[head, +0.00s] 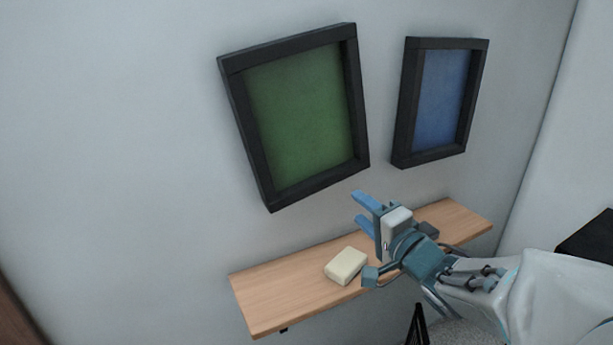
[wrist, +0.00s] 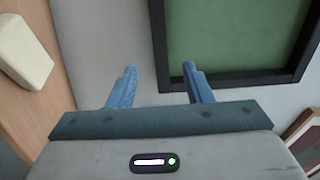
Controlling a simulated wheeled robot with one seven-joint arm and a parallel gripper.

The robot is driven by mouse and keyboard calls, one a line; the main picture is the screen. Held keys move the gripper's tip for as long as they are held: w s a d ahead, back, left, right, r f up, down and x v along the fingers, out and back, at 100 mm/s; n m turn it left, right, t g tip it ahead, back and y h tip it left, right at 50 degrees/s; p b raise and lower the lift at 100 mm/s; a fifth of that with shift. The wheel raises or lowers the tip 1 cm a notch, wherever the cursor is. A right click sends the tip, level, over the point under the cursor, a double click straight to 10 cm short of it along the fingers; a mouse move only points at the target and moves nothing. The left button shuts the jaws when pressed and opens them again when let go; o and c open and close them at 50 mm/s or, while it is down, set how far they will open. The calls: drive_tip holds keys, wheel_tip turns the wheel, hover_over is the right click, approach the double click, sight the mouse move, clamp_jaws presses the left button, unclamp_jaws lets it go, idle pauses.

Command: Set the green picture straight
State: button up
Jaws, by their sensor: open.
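The green picture (head: 302,115) hangs on the wall in a thick black frame. In the head view it is turned counter-clockwise, its top leaning left, unlike the blue picture beside it. My gripper (head: 360,209) is open and empty, just below and right of its lower right corner. In the wrist view the green picture (wrist: 232,32) fills the upper right. There my gripper (wrist: 160,72) has its right finger in front of the frame near a corner and its left finger in front of bare wall. I cannot tell whether a finger touches the frame.
The blue picture (head: 444,98) hangs to the right. The wall left of the green picture is bare. A brown-edged object (wrist: 305,130) shows lower right in the wrist view.

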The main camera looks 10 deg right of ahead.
sight(329, 183)
drive_tip(key=p+x, duration=0.4)
drive_tip(key=x, duration=0.8)
drive_tip(key=shift+w+a, duration=0.1)
drive_tip(key=shift+w, duration=0.2)
clamp_jaws()
drive_tip(key=shift+f, duration=0.1)
